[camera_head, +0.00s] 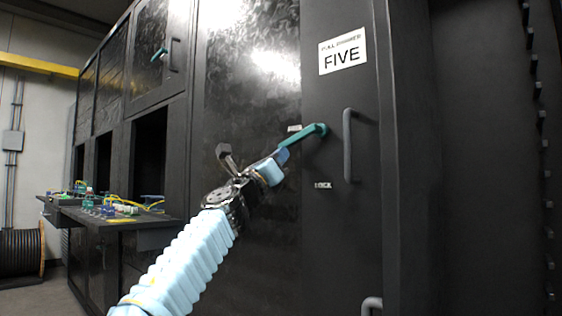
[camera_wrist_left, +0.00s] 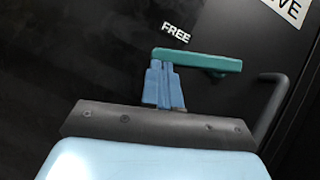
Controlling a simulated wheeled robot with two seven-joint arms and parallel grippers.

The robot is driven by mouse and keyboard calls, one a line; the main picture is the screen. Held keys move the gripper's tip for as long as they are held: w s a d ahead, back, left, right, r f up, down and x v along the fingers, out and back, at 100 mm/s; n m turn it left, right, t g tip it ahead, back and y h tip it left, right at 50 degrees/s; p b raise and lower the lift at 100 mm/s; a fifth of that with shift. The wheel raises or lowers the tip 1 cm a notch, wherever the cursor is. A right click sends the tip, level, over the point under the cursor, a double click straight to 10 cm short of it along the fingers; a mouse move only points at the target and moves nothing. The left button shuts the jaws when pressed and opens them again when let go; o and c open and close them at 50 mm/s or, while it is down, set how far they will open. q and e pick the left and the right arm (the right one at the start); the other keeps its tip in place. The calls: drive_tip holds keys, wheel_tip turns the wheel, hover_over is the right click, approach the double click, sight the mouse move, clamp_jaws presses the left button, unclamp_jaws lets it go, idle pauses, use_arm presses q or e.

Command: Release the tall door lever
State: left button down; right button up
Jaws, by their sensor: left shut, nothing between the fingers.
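The teal door lever (camera_head: 306,133) is on the tall dark cabinet door. It lies roughly sideways, its free end pointing left, just below the small FREE label (camera_head: 294,128). A second small label (camera_head: 322,185), which seems to read LOCK, is below the lever's pivot. My left gripper (camera_head: 283,155) is shut and empty, its blue fingertips at the lever's free end. In the left wrist view, the fingertips (camera_wrist_left: 163,78) are close under the lever (camera_wrist_left: 205,61); I cannot tell whether they touch. My right gripper is not in view.
A grey vertical pull handle (camera_head: 348,145) stands right of the lever, under the FIVE sign (camera_head: 342,52). Another teal lever (camera_head: 159,54) is on a smaller upper door. A shelf (camera_head: 105,215) with small coloured parts and yellow cable juts out at left.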

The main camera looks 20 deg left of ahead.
use_arm(q)
drive_tip(key=shift+w+a+r+m+p, duration=0.15)
drive_tip(key=shift+a+r+m+p, duration=0.2)
drive_tip(key=shift+r+m+p, duration=0.25)
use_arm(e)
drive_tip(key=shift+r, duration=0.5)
use_arm(q)
drive_tip(key=shift+a+r, duration=0.1)
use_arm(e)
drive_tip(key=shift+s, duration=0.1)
